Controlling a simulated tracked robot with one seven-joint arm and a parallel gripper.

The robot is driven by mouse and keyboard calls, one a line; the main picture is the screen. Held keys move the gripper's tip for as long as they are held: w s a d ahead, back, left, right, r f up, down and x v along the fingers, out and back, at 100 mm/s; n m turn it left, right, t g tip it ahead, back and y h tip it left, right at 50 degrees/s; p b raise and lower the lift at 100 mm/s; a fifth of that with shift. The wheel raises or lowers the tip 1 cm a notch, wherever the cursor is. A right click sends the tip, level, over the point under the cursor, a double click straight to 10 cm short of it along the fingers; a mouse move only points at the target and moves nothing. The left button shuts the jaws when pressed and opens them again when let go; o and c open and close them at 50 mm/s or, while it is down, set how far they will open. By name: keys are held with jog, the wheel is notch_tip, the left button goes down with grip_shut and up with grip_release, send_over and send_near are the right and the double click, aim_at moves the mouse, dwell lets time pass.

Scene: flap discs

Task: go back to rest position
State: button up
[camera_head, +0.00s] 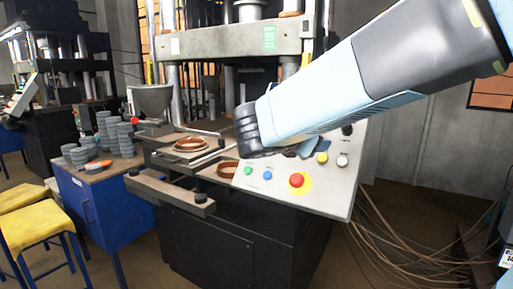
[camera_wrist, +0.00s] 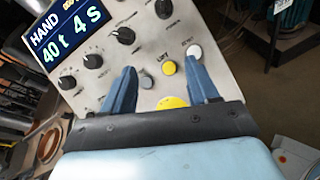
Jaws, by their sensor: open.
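My gripper (camera_wrist: 161,66) is open and empty in the wrist view, its two blue fingers spread over the sloped control panel (camera_wrist: 225,90). Its fingertips lie on either side of a yellow button (camera_wrist: 169,68), and a white button (camera_wrist: 193,51) is close to the right fingertip. I cannot tell whether the fingers touch the panel. In the head view my arm reaches in from the upper right, and its end is in front of the panel (camera_head: 335,190). The fingers are mostly hidden there.
A press (camera_head: 240,42) stands behind the panel. Copper-coloured rings (camera_head: 190,145) lie on its plates. A blue cabinet (camera_head: 85,205) with stacked grey discs (camera_head: 124,138) and a yellow stool (camera_head: 42,225) are at left. Cables (camera_head: 400,240) lie on the floor at right.

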jog(key=s+d+f+m+g+y, duration=0.2)
jog(key=s+f+m+y, duration=0.2)
jog(key=s+m, duration=0.4)
jog(key=s+d+f+m+g+y, duration=0.3)
jog(key=s+f+m+y, duration=0.2)
jog(key=m, duration=1)
jog(key=s+y, duration=0.1)
jog(key=s, duration=0.1)
jog(key=shift+s, duration=0.4)
jog(key=shift+c, duration=0.2)
